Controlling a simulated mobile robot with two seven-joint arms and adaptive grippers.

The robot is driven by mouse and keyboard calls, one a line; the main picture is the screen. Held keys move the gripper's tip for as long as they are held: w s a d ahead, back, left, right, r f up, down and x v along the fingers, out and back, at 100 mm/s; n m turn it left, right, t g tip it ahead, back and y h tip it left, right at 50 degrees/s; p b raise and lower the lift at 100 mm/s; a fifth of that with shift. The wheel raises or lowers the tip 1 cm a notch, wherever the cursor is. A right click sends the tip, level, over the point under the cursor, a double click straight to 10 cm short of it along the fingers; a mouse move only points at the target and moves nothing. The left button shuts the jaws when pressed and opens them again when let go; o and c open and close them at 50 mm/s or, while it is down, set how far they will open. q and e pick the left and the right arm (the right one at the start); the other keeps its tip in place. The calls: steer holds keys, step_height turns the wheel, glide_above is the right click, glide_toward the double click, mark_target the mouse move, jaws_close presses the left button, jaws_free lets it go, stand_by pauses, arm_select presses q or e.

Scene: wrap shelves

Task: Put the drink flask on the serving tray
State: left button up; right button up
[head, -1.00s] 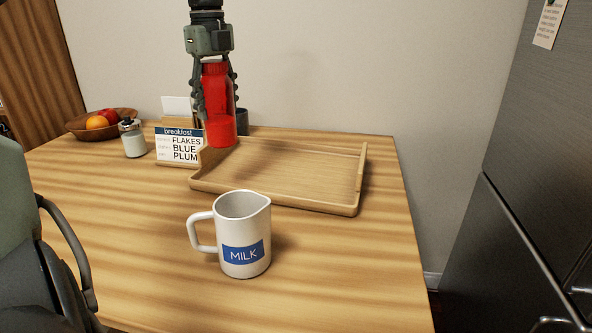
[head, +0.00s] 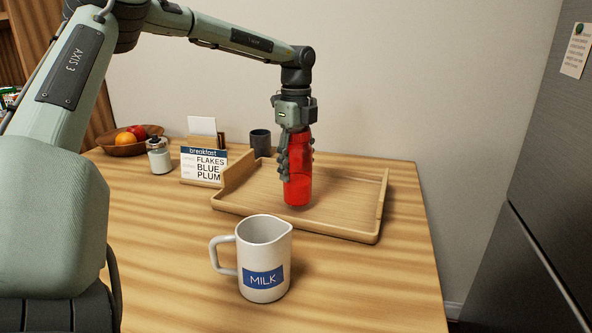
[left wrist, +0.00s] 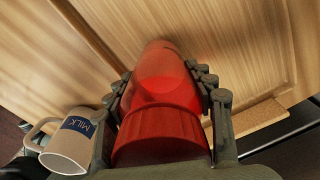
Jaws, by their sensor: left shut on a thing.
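The drink flask (head: 298,178) is red and see-through, upright in my left gripper (head: 296,150). In the head view its base shows over the middle of the wooden serving tray (head: 340,229). A shadow lies by its base, and I cannot tell whether it touches the tray floor. In the left wrist view the flask (left wrist: 163,95) fills the middle, with the fingers of my left gripper (left wrist: 165,105) closed on both sides of it. The tray floor (left wrist: 225,40) shows beyond it. My right gripper is not in view.
A white milk jug (head: 264,255) stands in front of the tray. Left of the tray are a breakfast sign (head: 204,164), a small jar (head: 158,156) and a fruit bowl (head: 125,147). A dark cup (head: 260,142) stands behind the tray. The tray's right part is clear.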

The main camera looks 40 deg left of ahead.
arm_select(q)
steer(key=shift+f, duration=0.7)
steer(key=shift+f, duration=0.1)
steer(key=o, duration=1.4)
step_height(320, 180, up, 12)
steer(key=shift+r, duration=0.1)
